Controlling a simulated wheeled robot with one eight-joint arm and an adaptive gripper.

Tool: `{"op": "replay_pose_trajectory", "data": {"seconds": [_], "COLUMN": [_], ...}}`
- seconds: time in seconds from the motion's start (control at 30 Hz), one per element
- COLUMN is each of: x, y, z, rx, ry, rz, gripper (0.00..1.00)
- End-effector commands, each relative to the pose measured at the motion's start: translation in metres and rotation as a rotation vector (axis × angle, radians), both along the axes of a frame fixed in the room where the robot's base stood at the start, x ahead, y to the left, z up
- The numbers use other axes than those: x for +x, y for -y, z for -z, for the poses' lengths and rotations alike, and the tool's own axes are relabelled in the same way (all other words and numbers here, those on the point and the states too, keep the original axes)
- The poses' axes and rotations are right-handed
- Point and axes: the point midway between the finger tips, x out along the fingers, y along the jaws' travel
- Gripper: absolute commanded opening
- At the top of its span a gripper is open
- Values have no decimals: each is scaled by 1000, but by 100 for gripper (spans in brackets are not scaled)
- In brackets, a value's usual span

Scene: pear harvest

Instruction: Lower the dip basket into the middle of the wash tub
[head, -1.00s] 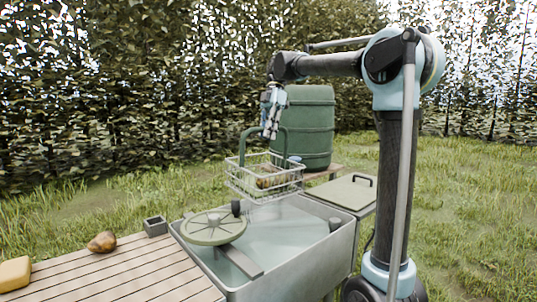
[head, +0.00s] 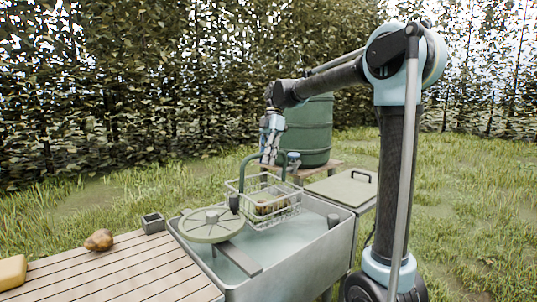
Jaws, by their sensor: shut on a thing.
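The dip basket (head: 264,208) is a white wire basket with a green arched handle (head: 245,170) and a brown pear or pears inside. My gripper (head: 269,158) is shut on the top of the handle, and the basket hangs below it. The wash tub (head: 318,262) is a grey metal box with pale water (head: 285,244) in it. The basket is over the far part of the tub; its bottom looks close to the water, but I cannot tell whether it touches.
A round green spoked disc (head: 210,226) on a grey bar (head: 237,258) covers the tub's left part. A slatted table (head: 118,272) at left holds a pear (head: 99,240), a yellow block (head: 12,272) and a small grey box (head: 153,222). A green barrel (head: 310,135) stands behind; a lidded box (head: 342,190) adjoins at right.

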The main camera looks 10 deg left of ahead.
Motion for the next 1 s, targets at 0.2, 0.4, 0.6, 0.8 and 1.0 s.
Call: {"op": "replay_pose_trajectory", "data": {"seconds": [0.2, 0.4, 0.6, 0.8, 1.0], "x": [0, 0, 0, 1, 1], "y": [0, 0, 0, 1, 1], "z": [19, 36, 53, 71, 88], "rx": [0, 0, 1, 0, 0], "ry": [0, 0, -1, -1, -1], "rz": [0, 0, 0, 1, 2], "gripper": [0, 0, 0, 0, 0]}}
